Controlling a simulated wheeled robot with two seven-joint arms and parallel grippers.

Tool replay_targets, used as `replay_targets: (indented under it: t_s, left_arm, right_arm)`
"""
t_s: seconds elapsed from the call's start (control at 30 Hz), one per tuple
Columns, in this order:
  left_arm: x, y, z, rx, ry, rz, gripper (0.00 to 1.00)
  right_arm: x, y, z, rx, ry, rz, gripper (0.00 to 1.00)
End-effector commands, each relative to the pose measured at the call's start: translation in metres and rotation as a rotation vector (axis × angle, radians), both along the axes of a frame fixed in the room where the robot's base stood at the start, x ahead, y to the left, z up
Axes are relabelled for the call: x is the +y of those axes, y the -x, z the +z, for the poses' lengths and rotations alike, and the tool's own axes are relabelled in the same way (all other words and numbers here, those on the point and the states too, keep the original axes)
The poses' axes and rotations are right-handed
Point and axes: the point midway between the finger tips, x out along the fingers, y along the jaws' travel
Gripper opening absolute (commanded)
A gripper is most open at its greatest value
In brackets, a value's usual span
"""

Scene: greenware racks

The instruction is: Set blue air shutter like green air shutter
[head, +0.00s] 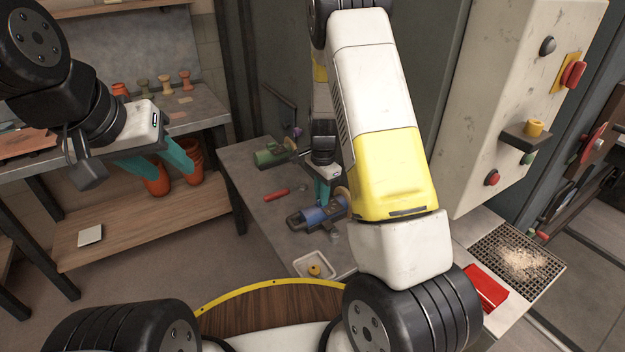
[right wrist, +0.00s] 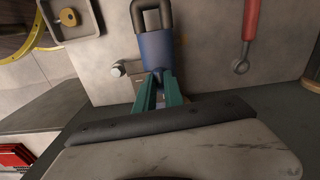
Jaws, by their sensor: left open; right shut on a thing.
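The blue burner with its air shutter (head: 322,216) lies on the grey bench, with a dark end at left and a tan disc at right. Its blue body (right wrist: 157,50) also shows in the right wrist view. The green burner with its air shutter (head: 272,155) lies further back on the same bench; its shutter setting is too small to read. My right gripper (head: 322,192) is over the blue burner, shut on its air shutter; the fingers (right wrist: 160,92) hide most of the shutter. My left gripper (head: 168,160) is open and empty, in the air at left, away from both burners.
A red-handled tool (head: 276,195) lies between the burners. A pale tray (head: 301,267) with a small yellow piece is at the bench's near edge. A white control box (head: 480,110) stands at right. A shelf bench (head: 150,218) with orange pots is at left.

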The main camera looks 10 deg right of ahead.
Motion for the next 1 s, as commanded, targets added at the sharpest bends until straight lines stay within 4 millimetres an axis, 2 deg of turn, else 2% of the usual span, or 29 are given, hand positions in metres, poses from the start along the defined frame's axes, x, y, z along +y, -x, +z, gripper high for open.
replay_targets:
  t_s: [0.3, 0.73, 0.77, 0.87, 1.0]
  left_arm:
    - [0.0, 0.0, 0.0, 0.0, 0.0, 0.0, 0.45]
    - [0.0, 0.0, 0.0, 0.0, 0.0, 0.0, 0.45]
    - [0.0, 0.0, 0.0, 0.0, 0.0, 0.0, 0.45]
    - [0.0, 0.0, 0.0, 0.0, 0.0, 0.0, 0.45]
    - [0.0, 0.0, 0.0, 0.0, 0.0, 0.0, 0.45]
  right_arm:
    - [0.0006, -0.0014, 0.0007, -0.003, 0.0, -0.082, 0.0]
    - [0.0006, -0.0014, 0.0007, -0.003, -0.001, -0.092, 0.0]
    - [0.0007, -0.0013, 0.0007, -0.003, -0.001, -0.092, 0.15]
    - [0.0007, -0.0012, 0.0006, -0.003, -0.001, -0.091, 0.34]
    - [0.0005, -0.0009, 0.0003, -0.002, -0.001, -0.09, 0.35]
